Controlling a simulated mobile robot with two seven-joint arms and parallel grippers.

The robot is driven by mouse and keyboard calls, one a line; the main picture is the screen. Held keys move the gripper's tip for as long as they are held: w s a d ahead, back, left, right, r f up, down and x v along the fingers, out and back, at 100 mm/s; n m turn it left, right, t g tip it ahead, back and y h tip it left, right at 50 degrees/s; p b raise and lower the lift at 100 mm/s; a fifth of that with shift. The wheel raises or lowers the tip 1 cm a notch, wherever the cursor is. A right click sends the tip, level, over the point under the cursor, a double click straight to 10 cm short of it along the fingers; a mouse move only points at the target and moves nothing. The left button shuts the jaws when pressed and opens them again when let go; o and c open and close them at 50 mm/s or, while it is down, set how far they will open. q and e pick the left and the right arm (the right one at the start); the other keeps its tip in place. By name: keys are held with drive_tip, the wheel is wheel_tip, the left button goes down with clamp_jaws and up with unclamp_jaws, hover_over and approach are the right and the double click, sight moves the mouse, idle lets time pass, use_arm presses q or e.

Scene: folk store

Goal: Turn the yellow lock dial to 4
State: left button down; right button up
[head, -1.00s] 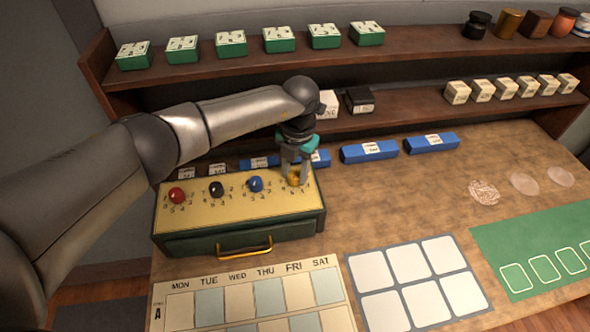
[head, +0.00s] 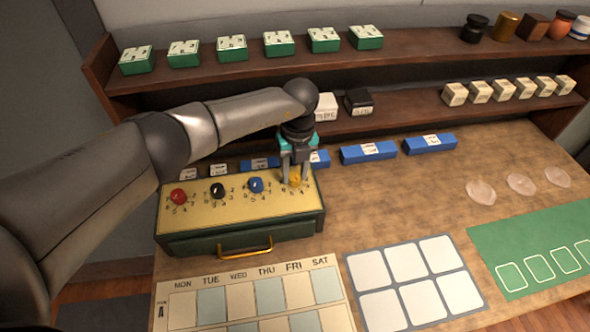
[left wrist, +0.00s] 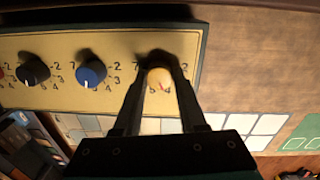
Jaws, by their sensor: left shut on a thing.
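The yellow lock dial (head: 295,179) is the rightmost dial on the cream top of a green lock box (head: 240,226). My left gripper (head: 294,180) comes from above with its fingers down, one on each side of the dial, and is shut on it. In the left wrist view the yellow dial (left wrist: 158,77) sits between the fingertips of my left gripper (left wrist: 159,76). A thin reddish mark on it points toward the printed 5 and 4; I cannot tell exactly which. The fingers partly hide the numbers. My right gripper is out of view.
Red (head: 178,197), black (head: 217,190) and blue (head: 255,185) dials line up left of the yellow one. A brass handle (head: 245,247) is on the box front. Blue boxes (head: 368,152) lie behind, below a shelf (head: 240,117). A weekday chart (head: 250,290) lies in front.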

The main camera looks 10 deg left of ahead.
use_arm(q)
drive_tip(key=shift+n, duration=0.4)
drive_tip(key=shift+c, duration=2.3)
unclamp_jaws()
drive_tip(key=shift+m, duration=0.3)
